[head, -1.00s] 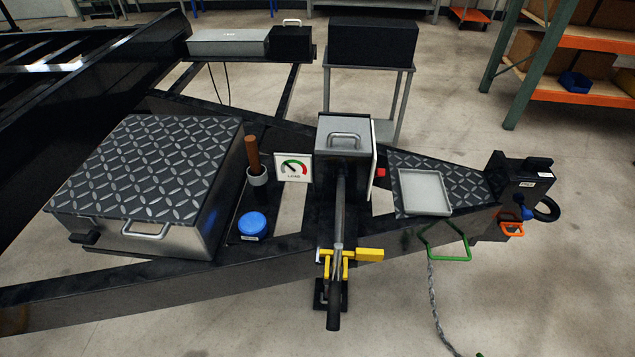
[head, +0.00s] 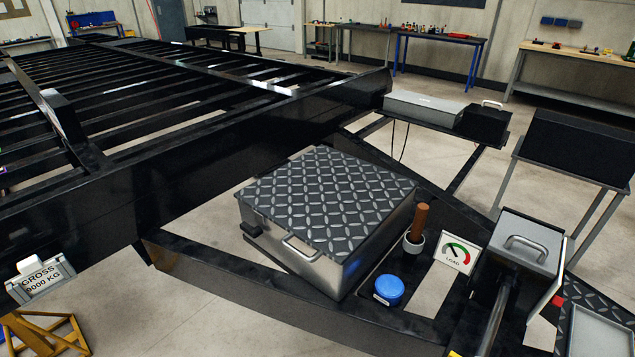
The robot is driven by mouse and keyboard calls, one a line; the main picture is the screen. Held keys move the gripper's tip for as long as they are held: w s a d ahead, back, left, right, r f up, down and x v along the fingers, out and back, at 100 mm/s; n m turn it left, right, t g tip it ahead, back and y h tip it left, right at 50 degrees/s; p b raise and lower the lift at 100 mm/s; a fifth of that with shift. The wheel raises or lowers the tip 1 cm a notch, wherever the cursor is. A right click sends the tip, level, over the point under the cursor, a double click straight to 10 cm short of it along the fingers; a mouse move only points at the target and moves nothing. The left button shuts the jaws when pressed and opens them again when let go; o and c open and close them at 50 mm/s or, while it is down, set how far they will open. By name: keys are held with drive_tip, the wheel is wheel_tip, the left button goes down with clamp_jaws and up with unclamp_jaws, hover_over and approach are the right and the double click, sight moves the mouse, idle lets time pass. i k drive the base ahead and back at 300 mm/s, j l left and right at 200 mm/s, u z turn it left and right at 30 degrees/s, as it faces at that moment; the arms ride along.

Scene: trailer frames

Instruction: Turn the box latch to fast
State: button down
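The metal box (head: 375,245) with a dark diamond-plate lid (head: 330,195) sits on the black trailer frame, near the middle of the head view. The lid lies flat and looks closed. A silver bar handle (head: 303,248) is on its front side. A small black piece (head: 251,230), perhaps the latch, sticks out at the box's left corner. It is too small and dark to tell which way it is turned, and I see no marking on it. My gripper is not in view.
Right of the box stand a blue-capped container (head: 389,289), a wooden-handled stick in a cup (head: 417,228), a load gauge (head: 457,251) and a grey-lidded unit (head: 525,245). A gross-weight sign (head: 40,277) and yellow stand (head: 42,335) are at lower left.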

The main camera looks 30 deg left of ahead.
sight(257, 232)
drive_tip(key=u, duration=1.35)
drive_tip(key=i+j+z, duration=0.25)
drive_tip(key=i+j, duration=0.2)
drive_tip(key=j, duration=0.3)
drive_tip(key=i+j+z, duration=0.15)
drive_tip(key=j, duration=0.25)
drive_tip(key=i, duration=0.1)
